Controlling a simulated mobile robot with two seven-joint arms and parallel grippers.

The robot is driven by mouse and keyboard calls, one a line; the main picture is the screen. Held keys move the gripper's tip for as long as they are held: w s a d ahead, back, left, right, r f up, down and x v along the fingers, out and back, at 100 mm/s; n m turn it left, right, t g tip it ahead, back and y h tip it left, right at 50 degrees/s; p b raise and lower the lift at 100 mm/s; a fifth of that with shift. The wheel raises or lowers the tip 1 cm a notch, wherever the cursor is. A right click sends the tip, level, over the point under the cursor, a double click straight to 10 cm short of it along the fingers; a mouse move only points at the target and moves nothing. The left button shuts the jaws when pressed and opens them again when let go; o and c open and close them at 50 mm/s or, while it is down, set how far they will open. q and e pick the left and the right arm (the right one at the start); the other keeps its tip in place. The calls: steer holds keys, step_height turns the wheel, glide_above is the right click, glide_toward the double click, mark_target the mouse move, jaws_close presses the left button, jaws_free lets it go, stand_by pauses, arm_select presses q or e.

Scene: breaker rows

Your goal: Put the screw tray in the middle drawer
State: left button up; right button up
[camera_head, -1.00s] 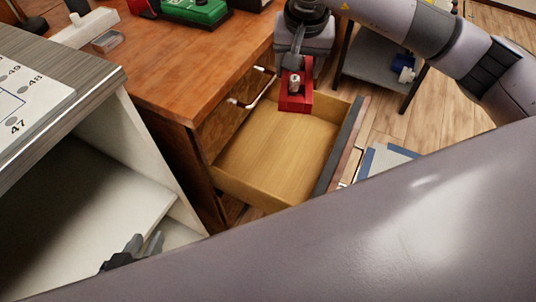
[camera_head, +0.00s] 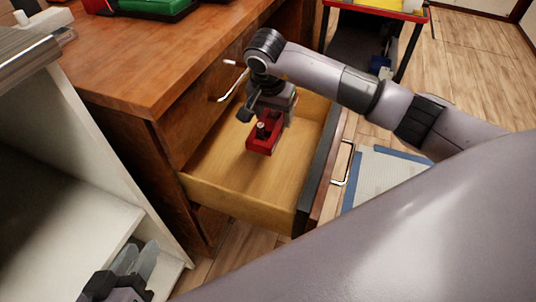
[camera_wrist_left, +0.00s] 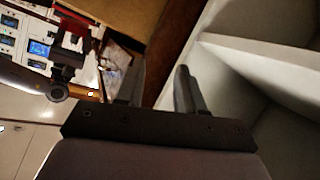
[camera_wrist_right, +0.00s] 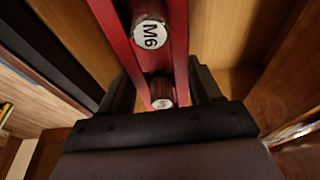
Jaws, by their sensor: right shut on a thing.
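The screw tray (camera_head: 264,140) is a small red tray; in the right wrist view the tray (camera_wrist_right: 180,50) shows two round metal pieces, one labelled M6. My right gripper (camera_head: 268,118) is shut on the tray and holds it over the open drawer (camera_head: 235,204), inside its outline in the head view. I cannot tell whether the tray touches the drawer floor. The drawer has a light wooden inside and a dark front edge. My left gripper (camera_head: 134,264) is open and empty at the lower left, by the white shelf unit; its two fingers stand apart in the left wrist view (camera_wrist_left: 160,88).
A wooden bench top (camera_head: 150,60) lies above and left of the drawer. A white shelf unit (camera_head: 65,165) stands at the left. A drawer handle (camera_head: 232,84) juts from the bench front. A cart with a red rim (camera_head: 385,9) stands behind. My own arm covers the lower right.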

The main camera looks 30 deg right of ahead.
steer(key=b, duration=0.2)
glide_above(274, 157)
steer(key=f, duration=0.5)
steer(key=a+f, duration=0.1)
steer(key=f, duration=0.2)
steer(key=shift+s+f, duration=0.15)
steer(key=shift+s, duration=0.25)
steer(key=shift+f+b, duration=0.3)
steer(key=shift+f, duration=0.2)
step_height(274, 157, down, 4)
steer(key=shift+f+b, duration=0.1)
steer(key=shift+b, duration=0.7)
arm_select(q)
steer(key=shift+s+a+f+m+t, duration=0.15)
steer(key=shift+a+m+t, duration=0.25)
steer(key=shift+a+t, duration=0.25)
arm_select(e)
steer(key=shift+d, duration=0.1)
steer(key=o, duration=0.8)
steer(key=shift+f, duration=0.2)
steer(key=o, duration=0.4)
steer(key=shift+r, duration=0.15)
